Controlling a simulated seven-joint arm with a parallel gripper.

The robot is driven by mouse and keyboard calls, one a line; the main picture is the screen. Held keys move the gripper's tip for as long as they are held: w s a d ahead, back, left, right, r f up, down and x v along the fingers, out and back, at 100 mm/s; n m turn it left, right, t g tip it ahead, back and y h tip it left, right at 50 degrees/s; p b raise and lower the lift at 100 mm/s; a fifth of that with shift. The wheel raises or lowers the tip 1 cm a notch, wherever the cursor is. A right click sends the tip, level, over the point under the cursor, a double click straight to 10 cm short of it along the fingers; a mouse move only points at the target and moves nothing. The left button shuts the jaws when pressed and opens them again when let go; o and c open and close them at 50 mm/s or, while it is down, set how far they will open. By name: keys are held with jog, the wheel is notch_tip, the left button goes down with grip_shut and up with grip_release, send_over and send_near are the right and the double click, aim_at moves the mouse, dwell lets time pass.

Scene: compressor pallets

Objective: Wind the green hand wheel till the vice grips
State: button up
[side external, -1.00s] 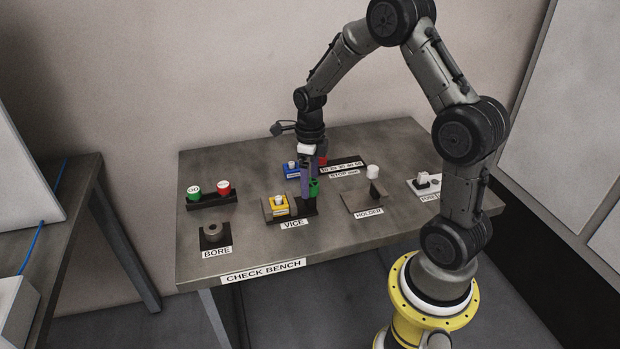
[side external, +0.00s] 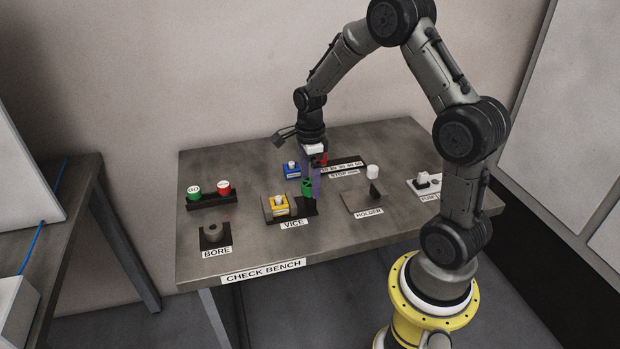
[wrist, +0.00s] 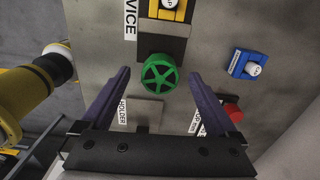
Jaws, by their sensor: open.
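The green hand wheel (wrist: 160,74) shows whole in the wrist view, a spoked ring at the end of the vice (wrist: 178,46). In the side view the wheel (side external: 306,188) is partly hidden by a purple finger. A yellow block with a white top (side external: 279,206) sits in the vice; I cannot tell whether the jaws touch it. My gripper (wrist: 158,76) is open, with one purple finger on each side of the wheel and a visible gap at both sides. My gripper (side external: 315,192) points down over the bench there.
A blue block with a white top (side external: 291,169) and a red part (wrist: 232,112) are close behind the wheel. The holder (side external: 362,199) stands to the right, the bore fixture (side external: 213,236) and green and red buttons (side external: 209,200) to the left. The bench (side external: 330,240) is bare in front.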

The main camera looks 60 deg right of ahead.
dwell(0.3)
jog(key=shift+n, duration=1.9)
jog(key=n, duration=0.3)
jog(key=shift+n, duration=0.3)
grip_shut()
grip_release()
